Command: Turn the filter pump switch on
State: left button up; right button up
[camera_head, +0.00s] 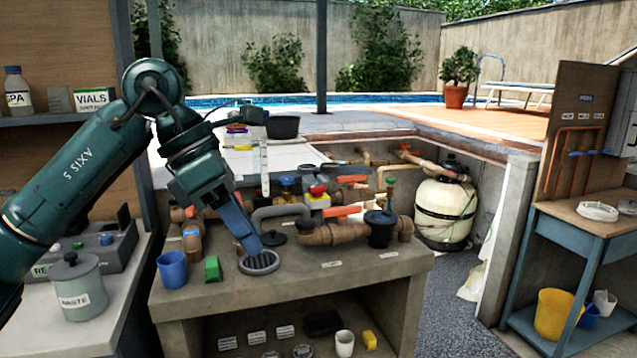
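Nothing is visibly held. My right gripper is out of view.
On the bench (375,279) are a blue cup (172,270), a green block (212,268), brown pipes (330,233) and a black-lidded pot (380,228). A white tank (445,212) stands behind.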

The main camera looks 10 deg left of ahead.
aim_at(316, 191)
jog(key=i, duration=1.6)
